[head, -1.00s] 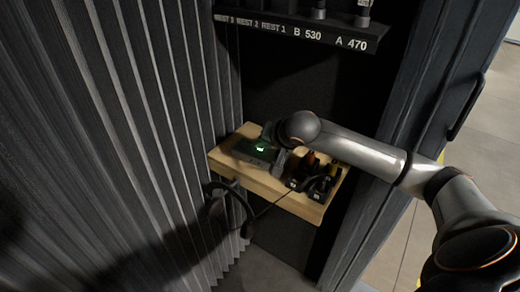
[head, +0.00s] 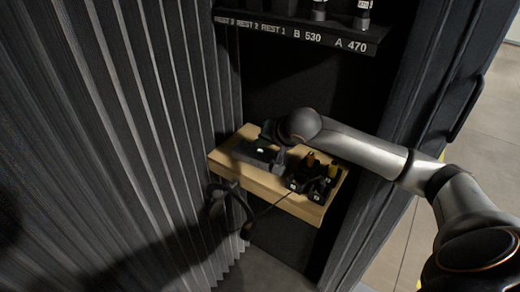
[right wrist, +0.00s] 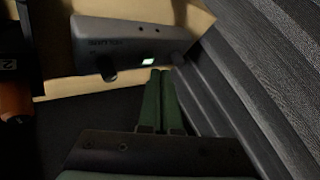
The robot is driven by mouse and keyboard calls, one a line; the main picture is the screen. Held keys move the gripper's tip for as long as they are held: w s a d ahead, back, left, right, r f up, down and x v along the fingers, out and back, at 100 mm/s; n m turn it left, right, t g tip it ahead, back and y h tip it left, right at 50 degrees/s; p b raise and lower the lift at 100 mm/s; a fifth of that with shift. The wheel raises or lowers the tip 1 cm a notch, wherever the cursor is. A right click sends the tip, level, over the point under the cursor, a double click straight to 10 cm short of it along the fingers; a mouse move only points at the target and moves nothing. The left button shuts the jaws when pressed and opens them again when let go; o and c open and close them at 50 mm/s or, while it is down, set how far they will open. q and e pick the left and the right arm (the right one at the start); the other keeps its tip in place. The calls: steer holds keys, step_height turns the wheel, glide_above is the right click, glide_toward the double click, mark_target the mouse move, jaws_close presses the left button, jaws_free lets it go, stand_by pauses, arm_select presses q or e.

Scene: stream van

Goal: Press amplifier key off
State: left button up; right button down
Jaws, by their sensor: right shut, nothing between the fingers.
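The amplifier, a dark grey box, lies on a wooden shelf at the back; it shows in the head view (head: 256,154) and in the right wrist view (right wrist: 125,33). Its front has a small pale lit key (right wrist: 148,61) between two dark knobs, with lettering too small to read. My right gripper (right wrist: 160,72) is shut and empty, its green fingertips close to the front just below and right of the key. I cannot tell whether they touch it. In the head view my right arm partly hides the gripper. My left gripper is not in view.
The wooden shelf (head: 288,199) also holds dark units with yellow and orange tops (head: 332,171) to the right. A black cable (head: 243,207) hangs in front. A labelled rack (head: 290,32) is above. A ribbed dark wall (head: 110,140) stands close on the left.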

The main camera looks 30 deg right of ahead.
step_height(320, 180, up, 6)
steer(key=p, duration=0.3)
stand_by(0.4)
stand_by(0.3)
